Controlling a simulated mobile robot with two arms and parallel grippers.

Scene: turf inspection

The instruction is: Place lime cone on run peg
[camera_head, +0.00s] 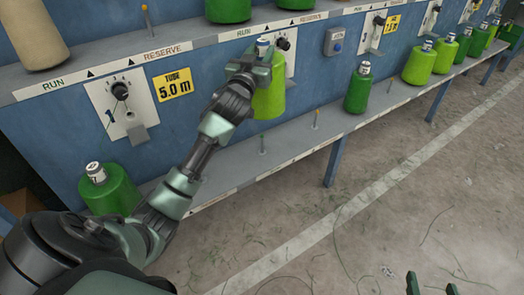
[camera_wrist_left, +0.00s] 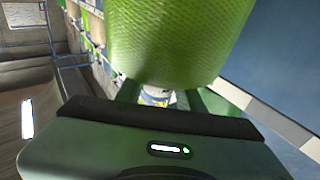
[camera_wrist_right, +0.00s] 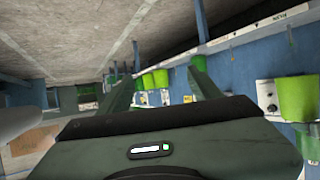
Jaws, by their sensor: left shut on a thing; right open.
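The lime cone (camera_head: 269,100) hangs upright from my left gripper (camera_head: 256,60), which is shut on its white, blue-banded top. It is held in front of the blue panel, below the upper shelf and above the lower one. In the left wrist view the cone (camera_wrist_left: 175,40) fills the upper middle. Two bare pegs stand on the lower shelf, a left peg (camera_head: 262,146) below the cone and a right peg (camera_head: 316,121); their labels are unreadable. An upper-shelf peg (camera_head: 147,20) is bare near "RESERVE". My right gripper (camera_wrist_right: 162,90) is open and empty, away from the shelves.
Dark green cones stand at the lower left (camera_head: 110,190) and on the lower shelf (camera_head: 358,90). Several green and lime cones line the shelf at the right. A pale cone (camera_head: 32,35) stands at the upper left. The floor (camera_head: 400,200) in front is open.

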